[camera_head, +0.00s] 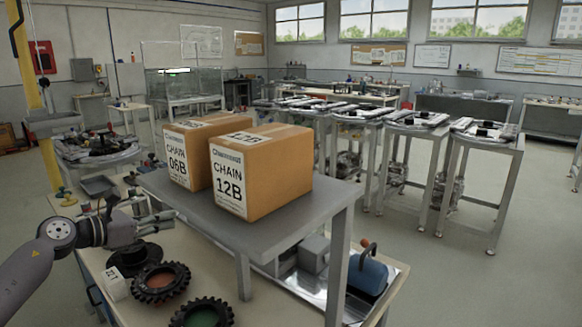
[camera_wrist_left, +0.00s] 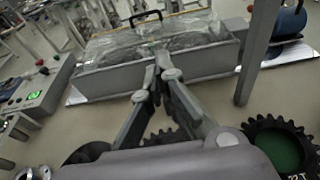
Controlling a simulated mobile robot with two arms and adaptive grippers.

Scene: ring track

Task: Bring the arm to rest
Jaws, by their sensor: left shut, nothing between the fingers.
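My left arm comes in from the left in the head view. Its gripper (camera_head: 168,216) hangs over the workbench (camera_head: 120,262), above and beside the dark sprockets. In the left wrist view the two fingers of the gripper (camera_wrist_left: 163,62) meet at their tips, shut with nothing between them. The fingers touch nothing that I can see. My right gripper is in neither view.
Cartons marked CHAIN 06B (camera_head: 183,160) and CHAIN 12B (camera_head: 262,178) stand on a raised grey shelf (camera_head: 290,234) right of the gripper. Below lie an orange-centred sprocket (camera_head: 161,281), a green-centred sprocket (camera_head: 203,315) and a white tag block (camera_head: 115,284).

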